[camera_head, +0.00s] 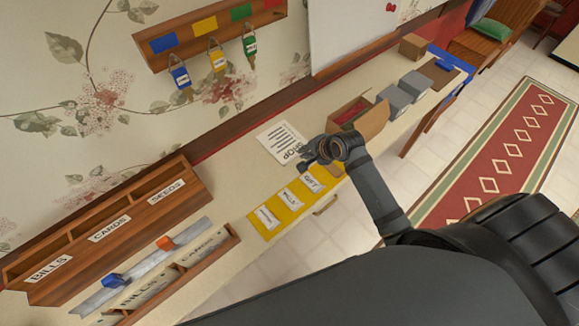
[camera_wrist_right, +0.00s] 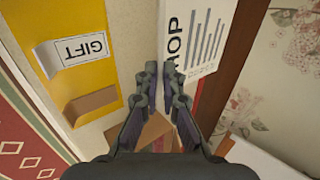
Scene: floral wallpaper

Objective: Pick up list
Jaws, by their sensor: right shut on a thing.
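The list is a white sheet (camera_head: 281,141) with "SHOP" and dark lines printed on it. In the head view it is over the pale counter, just left of my right gripper (camera_head: 316,159). In the right wrist view the list (camera_wrist_right: 203,38) is at upper centre, with its "SHOP" edge at the fingers. My right gripper (camera_wrist_right: 166,75) is shut on that edge; its fingers are close together and hide part of the sheet. My left gripper is not in view.
A yellow board (camera_head: 262,220) with labelled slots lies beside the list. An open cardboard box (camera_head: 374,124) stands to the right, with grey boxes (camera_head: 393,100) beyond. A wooden sorter (camera_head: 136,225) is at left. A key rack (camera_head: 205,35) hangs above.

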